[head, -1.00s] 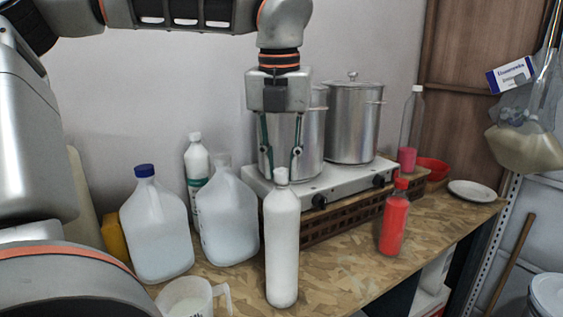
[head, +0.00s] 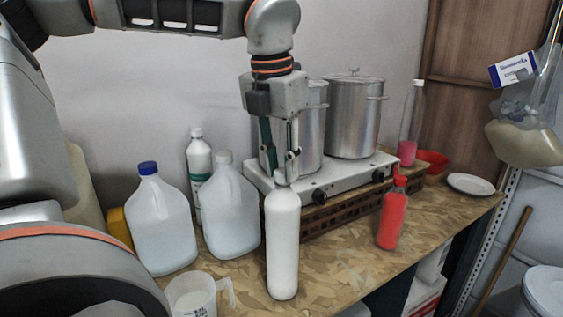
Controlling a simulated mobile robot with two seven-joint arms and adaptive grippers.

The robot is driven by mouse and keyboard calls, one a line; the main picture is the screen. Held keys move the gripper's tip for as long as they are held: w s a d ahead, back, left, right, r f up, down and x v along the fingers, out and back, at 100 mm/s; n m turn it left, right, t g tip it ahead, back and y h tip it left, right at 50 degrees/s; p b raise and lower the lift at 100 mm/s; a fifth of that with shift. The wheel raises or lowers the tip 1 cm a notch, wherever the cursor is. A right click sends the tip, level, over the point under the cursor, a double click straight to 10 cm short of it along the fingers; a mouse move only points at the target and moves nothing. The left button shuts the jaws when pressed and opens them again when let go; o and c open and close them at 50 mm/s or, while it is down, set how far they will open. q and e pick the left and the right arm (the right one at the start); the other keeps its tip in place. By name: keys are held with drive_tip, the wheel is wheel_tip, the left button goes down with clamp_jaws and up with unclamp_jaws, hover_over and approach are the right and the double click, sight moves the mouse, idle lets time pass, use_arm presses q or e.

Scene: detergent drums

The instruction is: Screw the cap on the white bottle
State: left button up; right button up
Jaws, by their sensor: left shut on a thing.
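The white bottle (head: 283,245) stands upright on the wooden worktop, near its front edge. Its white cap (head: 280,179) sits at the top of the neck. My left gripper (head: 280,170) points straight down over the bottle, with its fingers closed around the cap. The fingers are turned partly edge-on, so they hide part of the cap, and I cannot see how its threads sit on the neck. My right gripper is not in view.
Two jugs, one blue-capped (head: 160,225) and one white-capped (head: 229,215), stand left of the bottle. A measuring cup (head: 193,297) is in front. The stove (head: 335,185) with steel pots is behind. A red bottle (head: 391,218) stands right; worktop between is clear.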

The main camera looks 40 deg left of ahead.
use_arm(q)
drive_tip(key=m, duration=0.5)
drive_tip(key=shift+a+f+m+h, duration=0.1)
drive_tip(key=shift+m+h, duration=0.3)
drive_tip(key=o, duration=0.6)
drive_tip(key=shift+c, duration=0.2)
drive_tip(key=shift+r, duration=0.2)
